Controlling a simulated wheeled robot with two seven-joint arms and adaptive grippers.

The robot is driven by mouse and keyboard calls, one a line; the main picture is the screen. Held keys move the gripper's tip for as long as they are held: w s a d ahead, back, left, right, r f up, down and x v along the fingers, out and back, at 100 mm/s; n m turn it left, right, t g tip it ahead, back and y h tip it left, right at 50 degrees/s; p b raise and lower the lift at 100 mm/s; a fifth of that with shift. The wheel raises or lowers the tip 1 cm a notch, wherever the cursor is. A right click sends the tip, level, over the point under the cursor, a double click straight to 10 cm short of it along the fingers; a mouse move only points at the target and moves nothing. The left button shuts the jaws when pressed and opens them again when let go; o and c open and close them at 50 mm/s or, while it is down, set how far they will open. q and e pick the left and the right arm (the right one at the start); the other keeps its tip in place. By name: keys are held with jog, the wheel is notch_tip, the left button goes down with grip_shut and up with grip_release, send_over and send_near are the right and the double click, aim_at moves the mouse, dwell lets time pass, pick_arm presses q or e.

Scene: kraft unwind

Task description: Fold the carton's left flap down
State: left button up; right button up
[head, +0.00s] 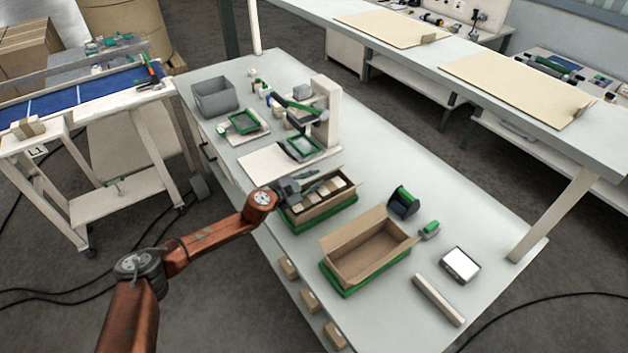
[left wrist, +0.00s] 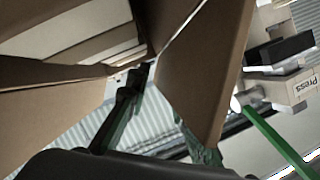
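A brown carton (head: 322,208) sits on a green base on the worktable, with several small light-brown packs inside. A flap stands out at its right end; its left end is partly hidden by my left gripper (head: 306,188), which is over that end. In the left wrist view, a brown cardboard panel (left wrist: 200,70) stands close in front of my left gripper (left wrist: 160,115), and carton walls spread to the left. The fingers look apart, one dark finger in clear view and the other partly behind the panel. My right gripper is not in view.
An open empty carton (head: 366,258) on a green base stands nearer the right. A green-and-black tape dispenser (head: 404,201), a small green-topped item (head: 429,230), a scanner-like box (head: 460,264) and a pale bar (head: 438,299) lie around it. A press (head: 325,110) and grey bin (head: 214,96) stand behind.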

pick_arm(q)
jog(key=shift+c, duration=0.3)
grip_shut()
jog(key=shift+s+d+f+m, duration=0.15)
jog(key=shift+s+f+m, duration=0.05)
jog(key=shift+s+m, duration=0.1)
jog(key=shift+s+d+f+m+t, duration=0.1)
jog(key=shift+f+m+t, duration=0.1)
jog(key=shift+m+t, duration=0.5)
